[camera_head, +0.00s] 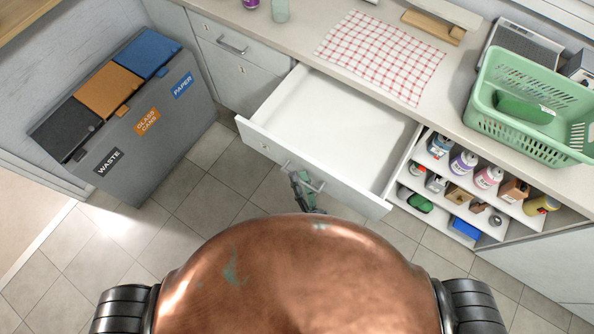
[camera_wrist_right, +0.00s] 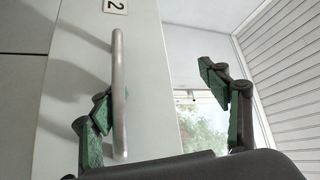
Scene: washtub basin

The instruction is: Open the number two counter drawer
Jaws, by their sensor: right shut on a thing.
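The number two counter drawer (camera_head: 255,135) is pulled well out from the counter in the head view, and its white interior looks empty. In the right wrist view its front panel (camera_wrist_right: 160,80) carries a label "2" (camera_wrist_right: 115,6). Its bar handle (camera_head: 317,186) also shows in the right wrist view (camera_wrist_right: 119,95). My right gripper (camera_head: 304,188) is at the handle, shut on it, with green-padded fingers (camera_wrist_right: 165,108) on either side of the bar. The copper body partly hides the arm. My left gripper is not in view.
A closed drawer (camera_head: 240,42) is left of the open one. Open shelves (camera_head: 470,210) with bottles and boxes are on the right. A checked cloth (camera_head: 380,55) and a green basket (camera_head: 530,105) are on the counter. Waste bins (camera_head: 150,130) stand at left; the tiled floor between is clear.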

